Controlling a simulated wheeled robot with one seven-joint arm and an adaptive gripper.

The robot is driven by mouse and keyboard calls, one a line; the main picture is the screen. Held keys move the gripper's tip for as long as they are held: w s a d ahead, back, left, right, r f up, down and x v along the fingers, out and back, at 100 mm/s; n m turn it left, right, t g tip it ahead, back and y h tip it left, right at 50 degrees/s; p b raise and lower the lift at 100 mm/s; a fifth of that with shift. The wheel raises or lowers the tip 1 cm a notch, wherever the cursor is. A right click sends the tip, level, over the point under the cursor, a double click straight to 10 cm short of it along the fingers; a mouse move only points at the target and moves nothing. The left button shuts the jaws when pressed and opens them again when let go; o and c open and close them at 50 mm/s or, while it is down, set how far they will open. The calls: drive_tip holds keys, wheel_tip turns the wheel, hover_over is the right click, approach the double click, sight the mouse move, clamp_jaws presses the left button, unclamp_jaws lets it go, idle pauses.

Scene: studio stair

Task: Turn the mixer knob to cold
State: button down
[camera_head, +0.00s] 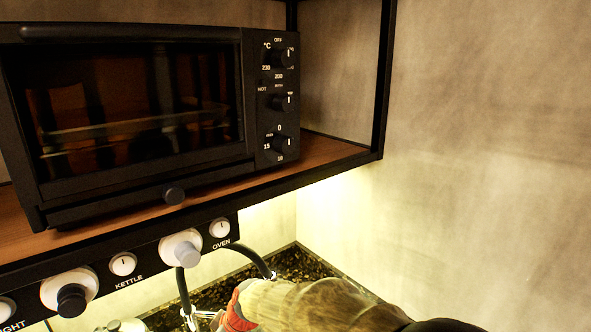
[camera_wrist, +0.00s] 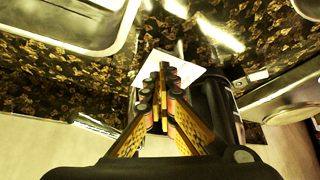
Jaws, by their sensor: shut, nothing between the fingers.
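My gripper (camera_wrist: 163,75) shows in the wrist view with its fingers together and nothing between them. The fingertips are over a dark speckled counter (camera_wrist: 60,85), in front of a white card-like patch (camera_wrist: 196,72). I cannot make out the mixer knob for certain in either view. A steel sink-like basin (camera_wrist: 75,20) is at the upper left of the wrist view. In the head view my arm reaches in from the lower right, and the fingers cannot be made out there.
In the head view an oven (camera_head: 140,185) stands on a wooden shelf (camera_head: 320,150). Below it is a panel with plugs and switches (camera_head: 122,264), and black cables (camera_head: 252,256) hang down. A dark cylindrical object (camera_wrist: 212,105) is close right of the fingers. A wall is at right.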

drive_tip(key=shift+d, duration=0.2)
drive_tip(key=shift+r+p, duration=1.15)
drive_tip(key=shift+r, duration=1.85)
drive_tip(key=f+p, duration=0.2)
drive_tip(key=s+f+p, duration=0.1)
drive_tip(key=f+p, duration=0.3)
drive_tip(key=shift+s+a+f, duration=0.1)
drive_tip(key=shift+s+a, duration=0.05)
drive_tip(key=shift+a, duration=0.15)
